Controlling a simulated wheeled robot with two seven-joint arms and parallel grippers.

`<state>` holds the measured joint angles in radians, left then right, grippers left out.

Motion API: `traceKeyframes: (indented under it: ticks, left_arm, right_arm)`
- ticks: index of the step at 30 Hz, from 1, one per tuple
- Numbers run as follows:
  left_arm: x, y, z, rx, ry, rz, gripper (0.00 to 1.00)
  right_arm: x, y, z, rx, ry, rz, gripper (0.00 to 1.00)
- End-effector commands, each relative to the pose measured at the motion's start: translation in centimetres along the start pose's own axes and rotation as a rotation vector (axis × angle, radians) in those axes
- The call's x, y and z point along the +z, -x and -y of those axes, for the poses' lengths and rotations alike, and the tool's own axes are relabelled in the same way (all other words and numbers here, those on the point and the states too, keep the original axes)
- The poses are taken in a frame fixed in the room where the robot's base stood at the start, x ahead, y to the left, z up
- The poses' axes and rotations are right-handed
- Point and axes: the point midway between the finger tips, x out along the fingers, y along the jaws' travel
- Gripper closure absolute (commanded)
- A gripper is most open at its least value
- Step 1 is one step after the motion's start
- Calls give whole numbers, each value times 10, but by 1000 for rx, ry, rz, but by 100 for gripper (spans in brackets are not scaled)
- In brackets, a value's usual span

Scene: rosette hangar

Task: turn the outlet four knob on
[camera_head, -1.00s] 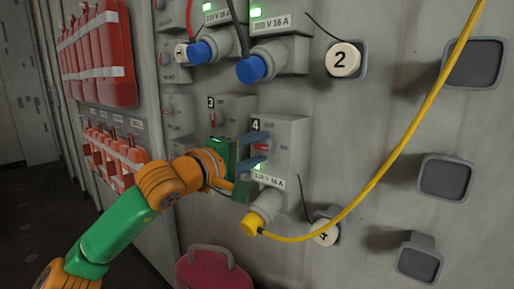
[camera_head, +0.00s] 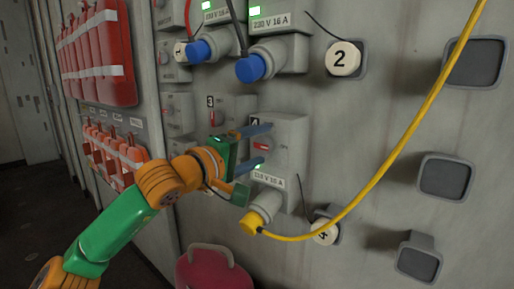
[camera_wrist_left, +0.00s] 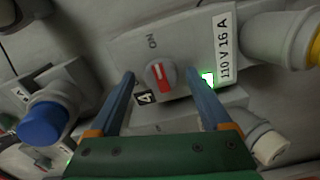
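Outlet four (camera_head: 290,140) is a grey box on the wall with a 110 V 16 A label and a lit green lamp. Its round grey knob (camera_wrist_left: 158,76) has a red face with a white line that points roughly toward the ON mark in the left wrist view. The knob's red part also shows in the head view (camera_head: 261,147). My left gripper (camera_wrist_left: 163,74) is open, its blue fingers on either side of the knob, with gaps visible. In the head view, the gripper (camera_head: 266,143) reaches outlet four from the left, its upper finger partly covering the 4 label. My right gripper is out of view.
A yellow plug (camera_head: 262,207) with a yellow cable (camera_head: 385,180) sits below outlet four. Blue plugs (camera_head: 250,69) are above. Outlet three (camera_head: 232,108) is close to the left. A round white cap (camera_head: 325,232) hangs at lower right.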

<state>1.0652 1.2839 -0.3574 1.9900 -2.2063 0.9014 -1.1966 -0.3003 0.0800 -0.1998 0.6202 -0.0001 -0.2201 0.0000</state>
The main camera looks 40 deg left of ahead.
Motion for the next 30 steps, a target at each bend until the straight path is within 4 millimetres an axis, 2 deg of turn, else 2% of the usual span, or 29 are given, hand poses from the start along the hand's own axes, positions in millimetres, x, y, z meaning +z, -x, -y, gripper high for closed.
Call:
traceKeyframes:
  ticks: [8, 15, 19, 30]
  left_arm:
    - [0, 3, 3, -2, 0, 0, 19]
    - [1, 51, 8, -2, -3, -4, 19]
    - [0, 67, 4, -2, 0, -1, 19]
    - [0, 70, 1, -3, 1, 2, 19]
  right_arm:
    - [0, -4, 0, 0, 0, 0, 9]
    - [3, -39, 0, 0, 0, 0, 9]
    - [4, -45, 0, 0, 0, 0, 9]
    - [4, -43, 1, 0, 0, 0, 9]
